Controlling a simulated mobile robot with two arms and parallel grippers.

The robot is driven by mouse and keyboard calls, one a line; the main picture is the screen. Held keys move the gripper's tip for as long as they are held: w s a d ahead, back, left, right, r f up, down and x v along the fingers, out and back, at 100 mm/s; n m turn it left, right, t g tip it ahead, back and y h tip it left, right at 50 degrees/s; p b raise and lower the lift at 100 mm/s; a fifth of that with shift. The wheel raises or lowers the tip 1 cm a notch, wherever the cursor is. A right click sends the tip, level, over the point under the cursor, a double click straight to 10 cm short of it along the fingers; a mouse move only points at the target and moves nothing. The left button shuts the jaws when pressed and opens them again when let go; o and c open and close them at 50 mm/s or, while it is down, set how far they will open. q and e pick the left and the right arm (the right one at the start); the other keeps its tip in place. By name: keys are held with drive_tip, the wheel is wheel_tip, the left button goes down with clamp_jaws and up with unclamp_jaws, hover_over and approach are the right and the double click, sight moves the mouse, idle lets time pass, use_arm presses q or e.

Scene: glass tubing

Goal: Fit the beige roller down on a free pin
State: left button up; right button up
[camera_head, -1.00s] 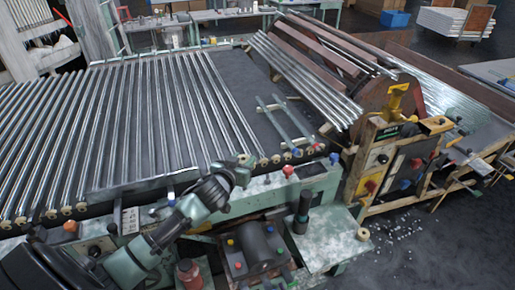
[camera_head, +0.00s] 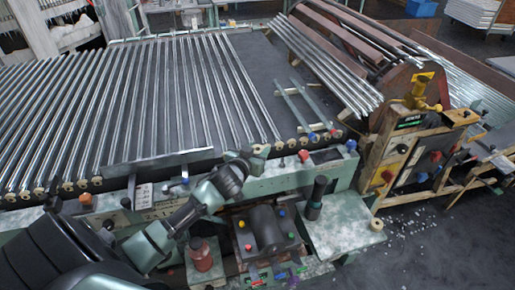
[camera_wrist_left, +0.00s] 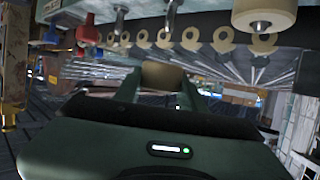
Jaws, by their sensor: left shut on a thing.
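My left gripper (camera_head: 257,152) reaches to the front edge of the roller bed in the head view. It is shut on a beige roller (camera_wrist_left: 165,78), which sits between the fingers in the left wrist view. The fingers partly hide this roller. A row of beige rollers (camera_wrist_left: 199,39) lines the bed edge; several also show in the head view (camera_head: 98,181). Another pale roller (camera_wrist_left: 264,15) with a metal stub is close by at the upper right of the wrist view. I cannot make out which pin is free. My right gripper is not in view.
A red knob (camera_head: 303,156) and a blue knob (camera_head: 351,146) stand on the green front rail right of my gripper. A dark cylinder (camera_head: 316,197) stands below them. Another beige roller (camera_head: 376,224) lies on the green side table (camera_head: 345,236). Long metal tubes (camera_head: 150,100) cover the bed.

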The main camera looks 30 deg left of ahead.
use_arm(q)
drive_tip(key=shift+f+b, duration=0.65)
drive_tip(key=shift+f, duration=0.55)
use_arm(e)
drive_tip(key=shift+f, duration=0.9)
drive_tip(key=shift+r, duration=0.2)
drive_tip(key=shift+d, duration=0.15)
use_arm(q)
drive_tip(key=shift+p, duration=0.65)
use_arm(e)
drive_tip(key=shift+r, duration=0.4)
use_arm(q)
drive_tip(key=shift+f+b, duration=0.4)
drive_tip(key=shift+f, duration=0.05)
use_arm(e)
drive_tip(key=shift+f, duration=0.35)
use_arm(q)
drive_tip(key=shift+s+f+b, duration=0.1)
drive_tip(key=shift+f+b, duration=0.95)
drive_tip(key=shift+f, duration=0.5)
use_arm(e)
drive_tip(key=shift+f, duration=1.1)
use_arm(q)
drive_tip(key=o, duration=1.4)
drive_tip(key=shift+d, duration=0.1)
